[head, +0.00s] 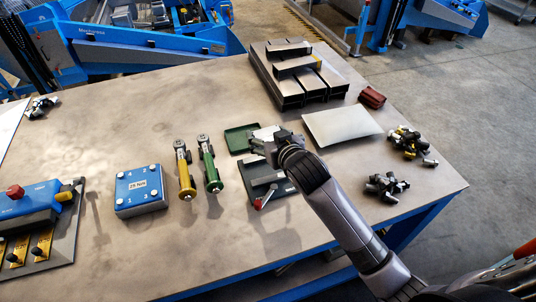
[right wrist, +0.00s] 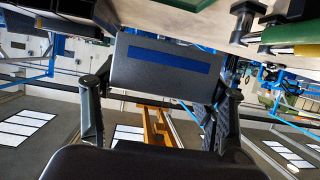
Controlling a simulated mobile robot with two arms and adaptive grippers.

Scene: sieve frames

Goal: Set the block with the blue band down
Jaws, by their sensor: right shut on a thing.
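The block with the blue band (right wrist: 150,78) is a dark grey block. Its blue stripe faces the camera in the right wrist view. My right gripper (head: 268,143) is shut on it, with one finger at each side of the block. In the head view the gripper is over the table (head: 110,105), beside a small green tray (head: 235,139) and behind a dark vise-like fixture with a red handle (head: 264,198). In that view the gripper and arm hide much of the block, and its height above the table is hard to tell. My left gripper is not in view.
Left of the fixture stand a green tool (head: 209,170), a yellow tool (head: 184,173) and a blue box (head: 139,189). A pale plate (head: 342,127), a dark red block (head: 372,97), steel tubes (head: 298,72) and dark fittings (head: 388,187) lie around the right side. The table's left middle is clear.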

